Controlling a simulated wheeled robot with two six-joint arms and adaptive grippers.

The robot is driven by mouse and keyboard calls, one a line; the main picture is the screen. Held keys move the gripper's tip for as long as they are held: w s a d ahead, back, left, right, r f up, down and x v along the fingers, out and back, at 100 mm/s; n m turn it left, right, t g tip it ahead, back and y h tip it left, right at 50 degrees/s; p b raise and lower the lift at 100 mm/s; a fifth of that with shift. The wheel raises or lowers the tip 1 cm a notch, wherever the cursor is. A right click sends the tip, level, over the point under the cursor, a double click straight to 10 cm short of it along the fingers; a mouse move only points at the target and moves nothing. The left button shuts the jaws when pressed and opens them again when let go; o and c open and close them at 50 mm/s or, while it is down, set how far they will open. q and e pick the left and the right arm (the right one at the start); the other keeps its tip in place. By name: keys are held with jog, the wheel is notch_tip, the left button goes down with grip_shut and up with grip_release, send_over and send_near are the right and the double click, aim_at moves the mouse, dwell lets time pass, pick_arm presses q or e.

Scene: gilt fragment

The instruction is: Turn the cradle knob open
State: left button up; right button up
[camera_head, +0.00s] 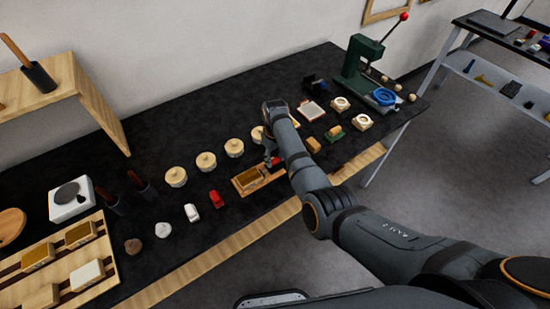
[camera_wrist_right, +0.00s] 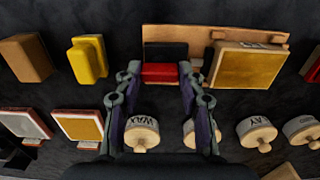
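The wooden cradle (camera_head: 240,188) lies near the table's front edge in the head view, partly hidden by my right arm. Its back board (camera_wrist_right: 218,32) shows in the wrist view. A gold-faced block (camera_wrist_right: 250,68) sits at its right part there. A red piece (camera_wrist_right: 162,72), apparently the knob, is beside it in front of a dark part, and shows small in the head view (camera_head: 273,161). My right gripper (camera_wrist_right: 160,78) points at the cradle with fingers apart, one on each side of the red piece. I cannot tell whether they touch it. My left gripper is out of view.
Several round lidded pots (camera_head: 206,161) stand in a row behind the cradle. A red toy-like item (camera_head: 216,200) is to its left. A yellow block (camera_wrist_right: 88,60) and a brown block (camera_wrist_right: 27,58) lie beside it. A green press (camera_head: 362,65) stands at the back right.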

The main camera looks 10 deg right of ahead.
jog(key=c, duration=0.5)
jog(key=m+p, duration=0.1)
jog(key=m, duration=0.2)
jog(key=shift+r+p, duration=0.1)
jog(key=shift+p, duration=0.25)
jog(key=m+p, duration=0.1)
jog(key=m, duration=0.3)
jog(key=shift+m, duration=0.4)
jog(key=m+p, duration=0.1)
jog(key=m, duration=0.9)
